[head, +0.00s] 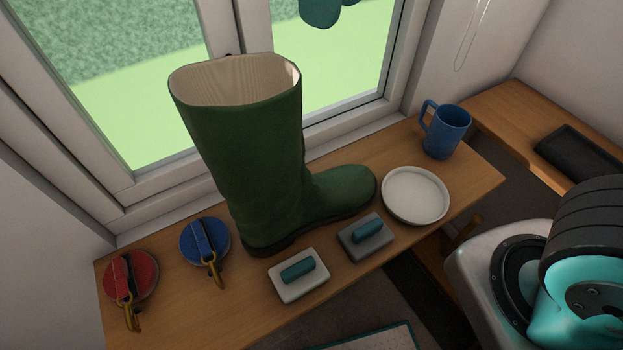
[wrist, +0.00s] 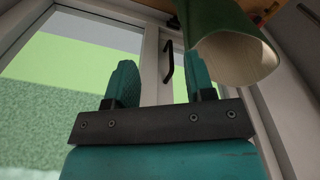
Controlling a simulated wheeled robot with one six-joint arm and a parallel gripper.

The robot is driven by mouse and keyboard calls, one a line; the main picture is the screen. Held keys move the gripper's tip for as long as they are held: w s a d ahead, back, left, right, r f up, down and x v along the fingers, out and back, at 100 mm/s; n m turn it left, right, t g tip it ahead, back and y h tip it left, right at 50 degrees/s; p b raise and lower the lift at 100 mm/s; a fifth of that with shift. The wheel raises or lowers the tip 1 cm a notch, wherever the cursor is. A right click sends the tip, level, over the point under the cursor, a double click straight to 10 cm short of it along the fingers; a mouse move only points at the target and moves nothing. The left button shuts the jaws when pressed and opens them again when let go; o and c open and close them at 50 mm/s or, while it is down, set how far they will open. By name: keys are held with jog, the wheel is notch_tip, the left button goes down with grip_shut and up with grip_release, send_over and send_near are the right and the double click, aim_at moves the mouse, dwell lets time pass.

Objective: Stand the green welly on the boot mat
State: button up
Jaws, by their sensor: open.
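The green welly (head: 250,150) stands upright on the wooden bench in front of the window, its open top up and its toe to the right. Its pale-lined opening also shows in the wrist view (wrist: 235,55), beside and beyond the right-hand finger. My gripper (wrist: 160,75) is open with nothing between its fingers. In the head view only a teal part of it (head: 325,10) shows at the top edge, above and right of the welly's top. A dark flat tray (head: 578,152) on the right-hand bench looks like the boot mat; it is partly cut off.
White (head: 310,287) and grey (head: 355,243) teal-handled blocks are in front. A white dish (head: 416,194) and blue mug (head: 445,131) stand right. A gap separates the benches.

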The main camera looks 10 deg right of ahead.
jog(key=p, duration=0.1)
send_near(275, 74)
jog(key=shift+h, duration=0.3)
jog(key=shift+w+a+f+p, duration=0.1)
jog(key=shift+f+p, duration=0.45)
jog(key=shift+f, duration=1.85)
jog(key=shift+a+f+p, duration=0.1)
jog(key=shift+f+p, duration=0.4)
jog(key=shift+f, duration=1.95)
grip_shut()
